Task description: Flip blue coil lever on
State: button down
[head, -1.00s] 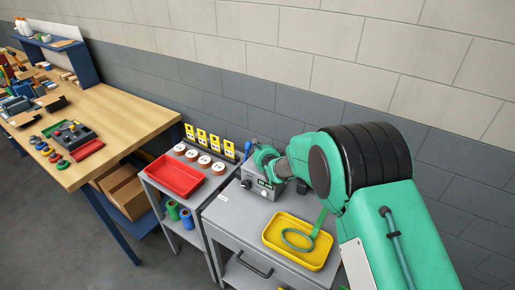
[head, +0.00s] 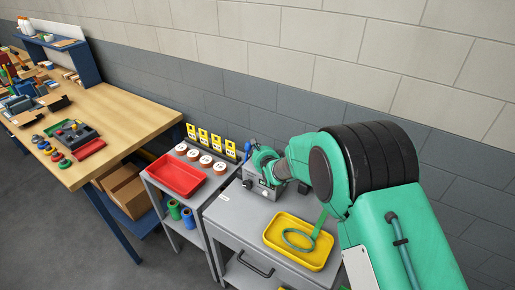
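A grey metal box (head: 256,187) with small knobs on its front stands at the back of the grey cart. A small blue lever (head: 247,147) sticks up at the box's back left, close to the wall. My gripper (head: 262,158) is over the top of the box, just right of the blue lever. I cannot tell whether it touches the lever. Its fingers are small and partly hidden by my own green arm, so their opening does not show. My arm also hides the right part of the box.
A yellow tray (head: 271,238) with a green loop lies on the cart top (head: 230,215) in front of the box. A red bin (head: 176,176), several round spools and yellow cards stand on the lower cart to the left. A wooden workbench (head: 120,105) is farther left. The wall is close behind.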

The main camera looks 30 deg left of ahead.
aim_at(246, 164)
jog(key=shift+s+r, duration=0.25)
jog(key=shift+s, duration=0.45)
jog(key=s, duration=0.4)
jog(key=shift+s+b, duration=0.25)
jog(key=shift+b, duration=0.15)
jog(key=shift+s+f+b, duration=0.25)
jog(key=shift+s+b, duration=0.2)
jog(key=shift+s, duration=0.75)
jog(key=shift+s+f, duration=0.15)
jog(key=shift+s, duration=0.05)
jog(key=shift+d, duration=0.1)
jog(key=v, duration=1.1)
jog(key=shift+d+r, duration=0.35)
jog(key=shift+r, duration=0.05)
